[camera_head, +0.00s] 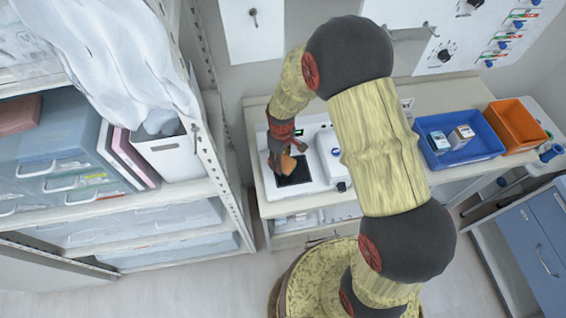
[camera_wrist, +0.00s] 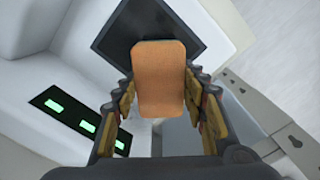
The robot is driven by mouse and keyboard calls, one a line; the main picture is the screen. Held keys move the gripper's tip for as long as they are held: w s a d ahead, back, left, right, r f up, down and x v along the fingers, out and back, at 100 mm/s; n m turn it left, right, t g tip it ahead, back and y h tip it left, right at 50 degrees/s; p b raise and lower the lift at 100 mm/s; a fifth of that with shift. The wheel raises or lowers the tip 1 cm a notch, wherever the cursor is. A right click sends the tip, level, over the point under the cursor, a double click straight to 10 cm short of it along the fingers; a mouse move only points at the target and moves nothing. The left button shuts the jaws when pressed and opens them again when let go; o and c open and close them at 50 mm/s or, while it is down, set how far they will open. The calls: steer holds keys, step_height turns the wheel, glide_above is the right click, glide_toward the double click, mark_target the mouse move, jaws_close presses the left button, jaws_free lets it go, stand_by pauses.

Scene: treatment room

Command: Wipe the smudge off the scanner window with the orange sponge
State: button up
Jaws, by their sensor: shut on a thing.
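The orange sponge (camera_wrist: 160,80) is held between the two fingers of my gripper (camera_wrist: 160,110). In the head view the sponge (camera_head: 288,163) shows at the end of my gripper (camera_head: 280,155), over the upper left part of the dark scanner window (camera_head: 296,174). I cannot tell whether the sponge touches the glass. No smudge can be made out on the visible part of the window. The window is set in a white scanner (camera_head: 312,140) on the counter.
A blue tray (camera_head: 490,146) with two small boxes and an orange bin (camera_head: 518,128) stand on the counter to the right. A shelf rack (camera_head: 215,150) with bins stands close on the left. A wall panel with knobs is behind.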

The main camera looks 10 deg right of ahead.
steer(key=shift+r+p, duration=1.05)
steer(key=shift+r, duration=1.15)
